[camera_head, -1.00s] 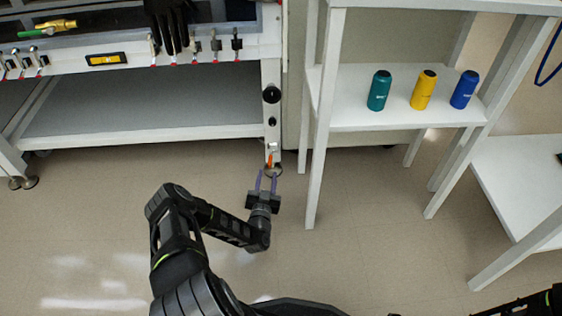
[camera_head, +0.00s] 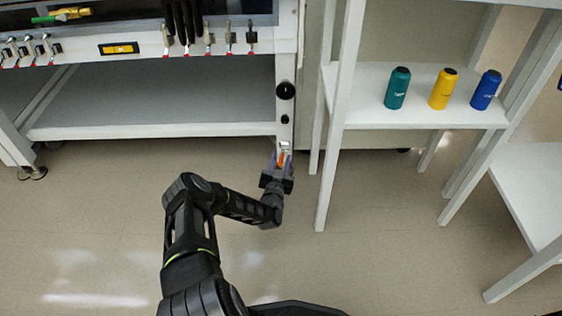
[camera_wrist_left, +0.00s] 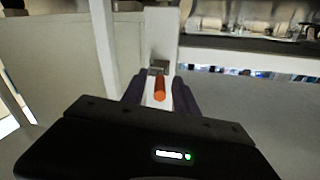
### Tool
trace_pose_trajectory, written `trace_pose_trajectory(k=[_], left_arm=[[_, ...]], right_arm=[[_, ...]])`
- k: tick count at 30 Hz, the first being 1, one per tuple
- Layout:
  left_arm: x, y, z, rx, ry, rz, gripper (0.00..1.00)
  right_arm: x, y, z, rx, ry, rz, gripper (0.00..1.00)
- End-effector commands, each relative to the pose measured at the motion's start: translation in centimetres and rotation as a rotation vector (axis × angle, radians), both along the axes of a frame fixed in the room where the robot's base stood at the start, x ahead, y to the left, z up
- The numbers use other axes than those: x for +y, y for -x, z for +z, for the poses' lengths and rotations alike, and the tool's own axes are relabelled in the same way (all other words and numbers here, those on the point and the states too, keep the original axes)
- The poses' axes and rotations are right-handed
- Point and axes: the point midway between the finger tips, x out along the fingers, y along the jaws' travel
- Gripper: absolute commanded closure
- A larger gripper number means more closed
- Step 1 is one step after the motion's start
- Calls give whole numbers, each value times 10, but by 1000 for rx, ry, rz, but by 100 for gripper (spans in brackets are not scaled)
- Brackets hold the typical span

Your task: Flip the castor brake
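The castor brake is an orange lever (camera_head: 282,157) at the foot of the white glovebox-frame leg (camera_head: 285,105). In the left wrist view the orange lever (camera_wrist_left: 160,88) points toward the camera, below a grey metal bracket (camera_wrist_left: 159,67). My left gripper (camera_head: 281,163) is at the lever in the head view. In the wrist view its two dark purple fingers stand on either side of the lever, open, with visible gaps; no contact shows. The castor wheel is hidden behind the gripper. My right gripper is not in view.
A white shelf (camera_head: 420,118) stands close to the right of the leg, holding teal (camera_head: 397,88), yellow (camera_head: 443,89) and blue (camera_head: 486,90) bottles. The glovebox's lower shelf (camera_head: 150,107) lies left of the leg. The floor (camera_head: 110,220) in front is clear.

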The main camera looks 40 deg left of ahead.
Motion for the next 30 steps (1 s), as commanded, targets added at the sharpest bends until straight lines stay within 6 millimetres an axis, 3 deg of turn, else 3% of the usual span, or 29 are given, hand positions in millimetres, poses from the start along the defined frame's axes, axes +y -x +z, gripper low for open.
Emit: trace_pose_trajectory(k=[2, 14, 30], left_arm=[[0, 0, 0, 0, 0, 0, 66], [0, 0, 0, 0, 0, 0, 99], [0, 1, 0, 0, 0, 1, 100]], right_arm=[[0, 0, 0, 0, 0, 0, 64], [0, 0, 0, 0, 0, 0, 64], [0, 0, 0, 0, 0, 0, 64]])
